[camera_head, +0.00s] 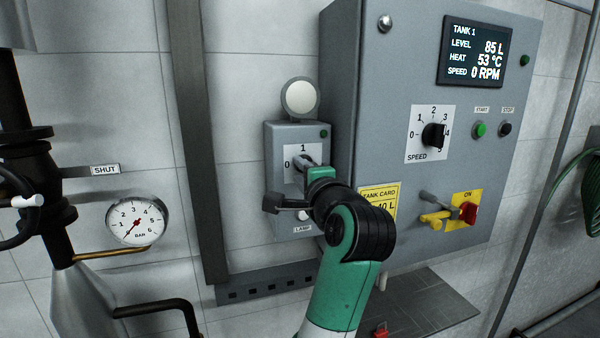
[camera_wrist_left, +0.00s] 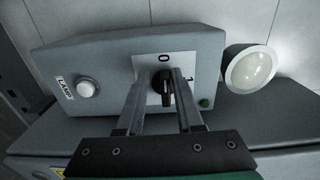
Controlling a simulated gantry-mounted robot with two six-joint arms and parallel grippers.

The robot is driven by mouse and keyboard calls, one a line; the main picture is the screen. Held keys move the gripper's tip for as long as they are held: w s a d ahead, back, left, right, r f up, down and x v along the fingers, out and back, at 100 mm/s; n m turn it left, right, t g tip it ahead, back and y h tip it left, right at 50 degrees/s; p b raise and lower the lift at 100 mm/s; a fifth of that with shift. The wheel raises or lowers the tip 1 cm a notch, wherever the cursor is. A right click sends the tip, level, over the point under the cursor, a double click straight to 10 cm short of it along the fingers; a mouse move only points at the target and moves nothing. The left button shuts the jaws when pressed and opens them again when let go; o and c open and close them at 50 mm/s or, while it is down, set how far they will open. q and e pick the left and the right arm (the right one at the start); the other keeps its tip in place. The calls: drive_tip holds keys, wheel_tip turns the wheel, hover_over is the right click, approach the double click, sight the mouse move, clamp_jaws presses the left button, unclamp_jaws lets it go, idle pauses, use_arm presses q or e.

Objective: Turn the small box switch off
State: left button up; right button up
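The small grey box (camera_head: 283,140) is fixed to the wall left of the large control cabinet. Its dark rotary switch (camera_wrist_left: 167,88) sits on a white plate marked 0 and 1. In the left wrist view the knob's bar lines up with the 0 mark. My left gripper (camera_head: 304,166) is at the switch, with one finger on each side of the knob. In the left wrist view the gripper (camera_wrist_left: 163,82) is open, with gaps visible between knob and fingers. In the head view the gripper hides part of the switch. My right gripper is not in view.
A round lamp (camera_head: 300,97) tops the box; a white button (camera_wrist_left: 88,88) marked LAMP is lower on it. The large cabinet (camera_head: 385,80) stands close on the right with a speed dial (camera_head: 433,135) and red-yellow switch (camera_head: 467,212). A gauge (camera_head: 137,221) and pipework are left.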

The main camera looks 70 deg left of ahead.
use_arm(q)
drive_tip(key=shift+a+r, duration=0.2)
drive_tip(key=shift+r, duration=0.1)
drive_tip(key=shift+d, duration=0.1)
drive_tip(key=s+d, duration=0.1)
drive_tip(key=d, duration=1)
drive_tip(key=shift+s+d+b, duration=0.2)
drive_tip(key=shift+d+b, duration=0.05)
drive_tip(key=shift+b, duration=0.2)
drive_tip(key=shift+a, duration=0.1)
